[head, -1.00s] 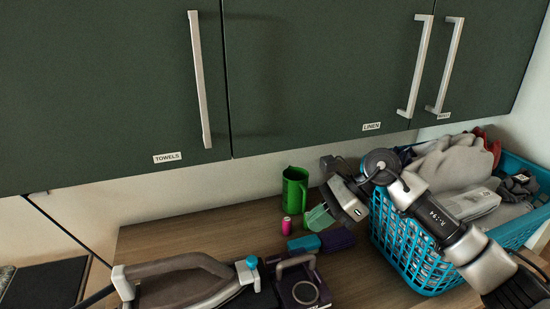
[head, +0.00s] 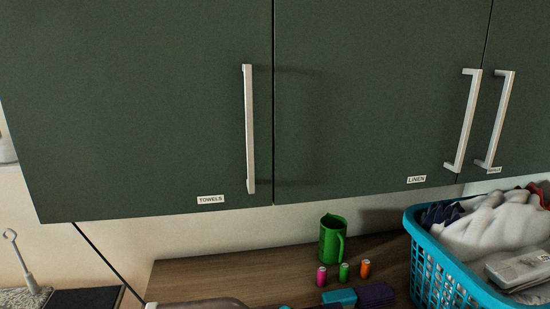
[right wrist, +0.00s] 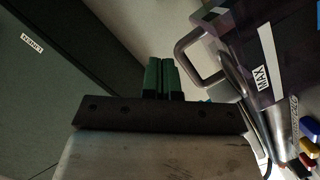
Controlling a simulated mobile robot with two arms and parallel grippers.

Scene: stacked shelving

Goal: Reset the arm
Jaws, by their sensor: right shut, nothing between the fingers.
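My right gripper (right wrist: 160,78) shows in the right wrist view, its two green fingers together with nothing between them. A dark panel with a LINEN label (right wrist: 33,43) is at the left of that view. A dark container (right wrist: 250,50) with a handle and a MAX label is at the right, beside the fingers; I see no contact. Neither arm shows in the head view. My left gripper is not in view.
Closed green cabinets (head: 140,110) hang above a wooden counter (head: 200,275).

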